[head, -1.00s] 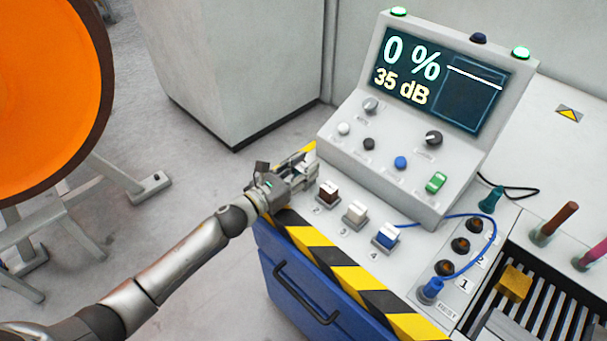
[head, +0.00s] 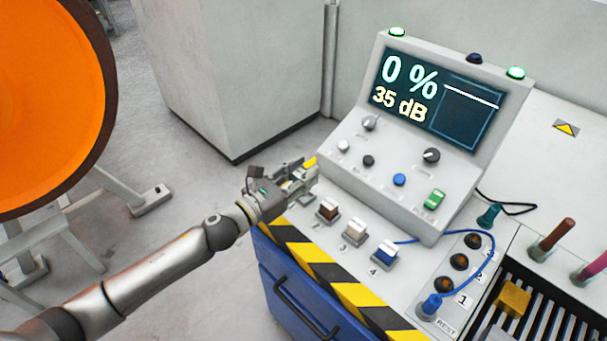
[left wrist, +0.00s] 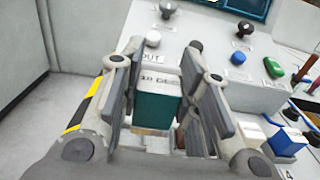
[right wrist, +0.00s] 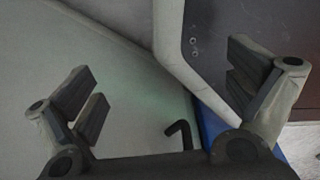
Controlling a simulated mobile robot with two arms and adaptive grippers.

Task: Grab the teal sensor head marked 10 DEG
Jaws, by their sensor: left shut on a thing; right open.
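The teal sensor head (left wrist: 157,108) has a white top marked 10 DEG. It sits between the two fingers of my left gripper (left wrist: 165,95) in the left wrist view, and the gripper is shut on it. In the head view my left gripper (head: 302,176) is at the far left end of the console's row of heads, and it largely hides the teal head there. I cannot tell whether the head is clear of its seat. My right gripper (right wrist: 165,100) is open and empty in the right wrist view.
Brown (head: 328,210), white (head: 355,233) and blue (head: 383,256) heads stand in a row beside my left gripper. The control panel with a screen (head: 437,100) rises behind. A blue cable (head: 491,245) loops at right. Striped edging (head: 335,280) runs along the front.

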